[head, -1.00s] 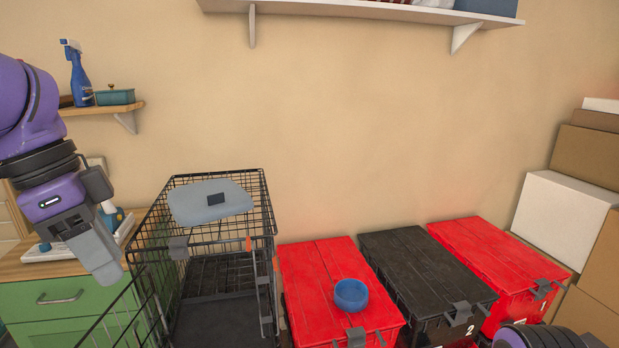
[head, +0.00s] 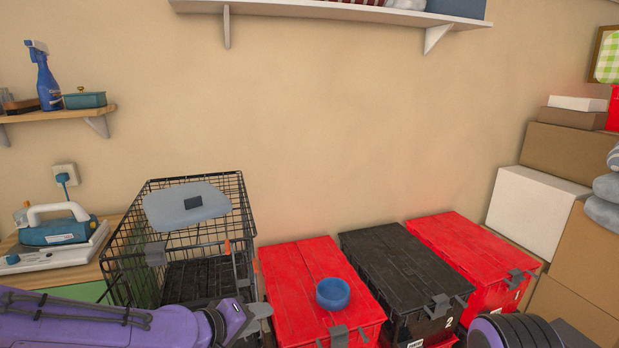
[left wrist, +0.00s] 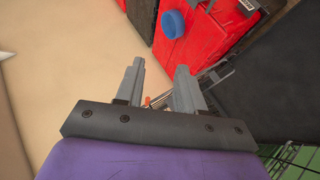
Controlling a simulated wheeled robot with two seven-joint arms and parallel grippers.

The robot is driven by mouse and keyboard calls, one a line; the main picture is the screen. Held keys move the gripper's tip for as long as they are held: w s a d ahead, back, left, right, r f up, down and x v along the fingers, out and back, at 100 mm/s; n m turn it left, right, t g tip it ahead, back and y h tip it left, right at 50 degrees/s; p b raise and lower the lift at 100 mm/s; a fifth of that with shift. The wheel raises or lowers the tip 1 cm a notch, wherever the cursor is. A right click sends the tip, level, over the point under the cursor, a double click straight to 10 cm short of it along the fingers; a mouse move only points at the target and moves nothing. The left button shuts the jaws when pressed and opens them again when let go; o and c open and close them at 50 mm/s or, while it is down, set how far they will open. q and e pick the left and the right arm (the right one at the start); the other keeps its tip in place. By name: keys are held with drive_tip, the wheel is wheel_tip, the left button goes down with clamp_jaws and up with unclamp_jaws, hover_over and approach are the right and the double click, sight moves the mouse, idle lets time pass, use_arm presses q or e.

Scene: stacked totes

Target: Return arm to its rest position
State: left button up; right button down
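My left arm reaches in low from the left in the head view, lying across the front of the wire crate. The left gripper (head: 257,318) is at its end, partly cut off by the lower edge, beside the near left corner of the left red tote (head: 300,262). In the left wrist view its two grey fingers (left wrist: 162,72) stand apart with nothing held between them. Part of my right arm (head: 515,332) shows at the bottom right; its gripper is out of view.
A wire crate (head: 118,262) with a grey-blue item (head: 187,206) on top stands left. A blue bowl (head: 333,293) sits on the left red tote. A black tote (head: 395,262) and another red tote (head: 462,250) follow, then cardboard boxes (head: 565,145). A shelf (head: 330,10) hangs above.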

use_arm(q)
drive_tip(key=s+a+f+n+y, duration=0.1)
drive_tip(key=s+a+f+y, duration=0.1)
drive_tip(key=s+a+f, duration=0.35)
drive_tip(key=s+a+f+n+g+y, duration=0.1)
drive_tip(key=s+a+f+y, duration=0.15)
drive_tip(key=f, duration=0.55)
drive_tip(key=s+a+f+n+y, duration=0.1)
drive_tip(key=s+a+f+y, duration=0.25)
drive_tip(key=f, duration=0.35)
drive_tip(key=s+a+f+m+g+y, duration=0.1)
drive_tip(key=s+a+f, duration=0.3)
drive_tip(key=s, duration=0.6)
drive_tip(key=s+a+f+m+g+y, duration=0.1)
drive_tip(key=s+a+f+g, duration=0.2)
drive_tip(key=s+f, duration=0.3)
drive_tip(key=s+g, duration=0.1)
drive_tip(key=s, duration=0.3)
drive_tip(key=shift+a+f+m, duration=0.2)
drive_tip(key=shift+a+m, duration=0.1)
drive_tip(key=shift+a, duration=0.1)
drive_tip(key=shift+s, duration=0.1)
